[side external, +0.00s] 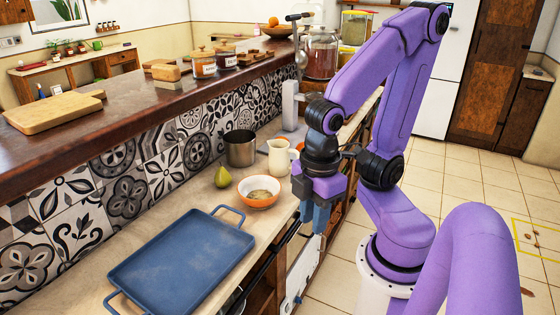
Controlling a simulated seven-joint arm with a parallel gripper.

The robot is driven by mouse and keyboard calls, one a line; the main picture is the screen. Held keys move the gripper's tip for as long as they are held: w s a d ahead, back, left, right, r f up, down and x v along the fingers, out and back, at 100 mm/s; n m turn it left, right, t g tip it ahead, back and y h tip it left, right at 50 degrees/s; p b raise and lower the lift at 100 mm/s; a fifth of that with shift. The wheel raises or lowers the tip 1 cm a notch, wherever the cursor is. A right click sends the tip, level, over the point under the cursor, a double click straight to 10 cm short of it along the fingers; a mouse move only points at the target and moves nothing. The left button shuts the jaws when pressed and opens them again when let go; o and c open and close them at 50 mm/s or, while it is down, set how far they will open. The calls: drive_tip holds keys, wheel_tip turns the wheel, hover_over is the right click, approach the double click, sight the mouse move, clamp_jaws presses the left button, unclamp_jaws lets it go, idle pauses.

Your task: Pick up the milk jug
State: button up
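The cream milk jug (280,157) stands upright on the light counter, between a metal pot and my arm. Its handle side faces right, toward my arm. My gripper (314,218) points down at the counter's front edge, to the right of the jug and nearer the camera. It is apart from the jug. The fingers show from the side and partly overlap, so I cannot tell how far apart they are. I see nothing held between them.
An orange-and-white bowl (259,193), a green pear (222,177) and a metal pot (240,148) stand close to the jug. A blue tray (182,262) covers the near counter. A raised wooden ledge (130,110) runs behind, above patterned tiles.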

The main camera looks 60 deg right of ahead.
drive_tip(key=w+d+r+n+h, duration=0.1)
drive_tip(key=w+d, duration=0.3)
drive_tip(key=w, duration=0.5)
drive_tip(key=w+d+r+n+h, duration=0.1)
drive_tip(key=w+d, duration=0.4)
drive_tip(key=w, duration=0.3)
drive_tip(key=r+n+g+h, duration=0.1)
drive_tip(key=h, duration=0.2)
hover_over(298, 156)
drive_tip(key=w+a, duration=0.2)
drive_tip(key=a, duration=0.5)
drive_tip(key=shift+s+d+x, duration=0.1)
drive_tip(key=shift+d+x, duration=0.05)
drive_tip(key=shift+x, duration=2.75)
drive_tip(key=shift+s+d+x, duration=0.1)
drive_tip(key=shift+s+x, duration=0.05)
drive_tip(key=shift+x, duration=2.75)
drive_tip(key=shift+s+d+x, duration=0.1)
drive_tip(key=shift+d+x, duration=0.05)
drive_tip(key=shift+x, duration=2.75)
drive_tip(key=shift+r, duration=0.25)
clamp_jaws()
